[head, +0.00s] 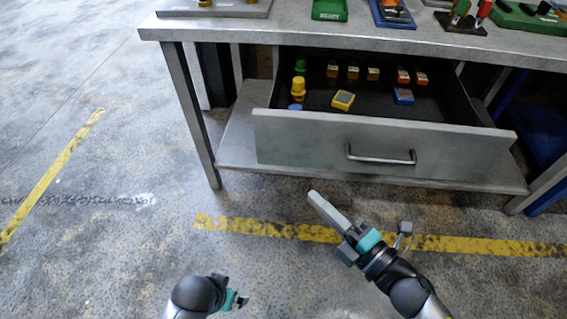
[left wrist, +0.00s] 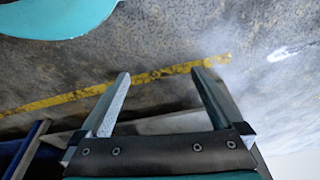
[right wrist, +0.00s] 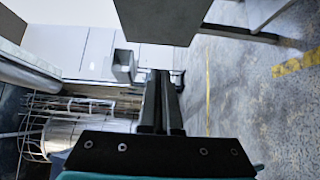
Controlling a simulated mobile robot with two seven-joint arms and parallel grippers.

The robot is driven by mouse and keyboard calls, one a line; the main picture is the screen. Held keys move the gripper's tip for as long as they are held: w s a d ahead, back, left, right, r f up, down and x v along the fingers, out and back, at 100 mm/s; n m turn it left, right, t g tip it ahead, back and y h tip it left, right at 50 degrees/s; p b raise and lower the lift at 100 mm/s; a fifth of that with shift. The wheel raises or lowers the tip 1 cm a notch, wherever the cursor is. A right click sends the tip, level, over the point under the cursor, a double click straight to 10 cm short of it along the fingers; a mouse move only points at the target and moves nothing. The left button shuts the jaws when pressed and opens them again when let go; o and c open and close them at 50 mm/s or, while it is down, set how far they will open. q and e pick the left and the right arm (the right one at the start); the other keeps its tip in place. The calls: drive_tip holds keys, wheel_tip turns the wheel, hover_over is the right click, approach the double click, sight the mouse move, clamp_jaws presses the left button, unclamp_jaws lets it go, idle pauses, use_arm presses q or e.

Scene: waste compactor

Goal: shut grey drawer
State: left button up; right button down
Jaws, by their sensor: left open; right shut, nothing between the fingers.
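The grey drawer (head: 300,142) is pulled out from under the workbench in the head view, with a metal bar handle (head: 381,158) on its front. Inside stand yellow, orange, green and blue small items. My right gripper (head: 315,195) is shut and empty, in front of and below the drawer front, left of the handle, apart from it. Its closed fingers also show in the right wrist view (right wrist: 160,100). My left gripper (left wrist: 160,95) is open and empty over the floor in the left wrist view; in the head view it is at the bottom, well away from the drawer.
The workbench top (head: 300,33) carries a green tray (head: 329,10), a blue tray (head: 391,14) and tools at the right. A lower shelf (head: 235,145) and table leg (head: 190,115) are below. The floor in front is clear, with a yellow line (head: 270,229).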

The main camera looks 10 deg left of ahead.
drive_tip(key=b, duration=0.1)
approach(279, 145)
drive_tip(key=a, duration=0.4)
use_arm(q)
drive_tip(key=shift+t, duration=0.4)
drive_tip(key=shift+w+d+r+b, duration=0.15)
drive_tip(key=shift+w+r, duration=0.15)
drive_tip(key=shift+r, duration=0.4)
drive_tip(key=shift+w+a+r+b, duration=0.1)
drive_tip(key=shift+w+r+b, duration=0.15)
drive_tip(key=shift+r, duration=0.5)
drive_tip(key=shift+w+d+r+b, duration=0.1)
drive_tip(key=shift+w+r, duration=0.2)
drive_tip(key=shift+r, duration=0.4)
use_arm(e)
drive_tip(key=shift+w+a, duration=0.15)
drive_tip(key=shift+w, duration=1.9)
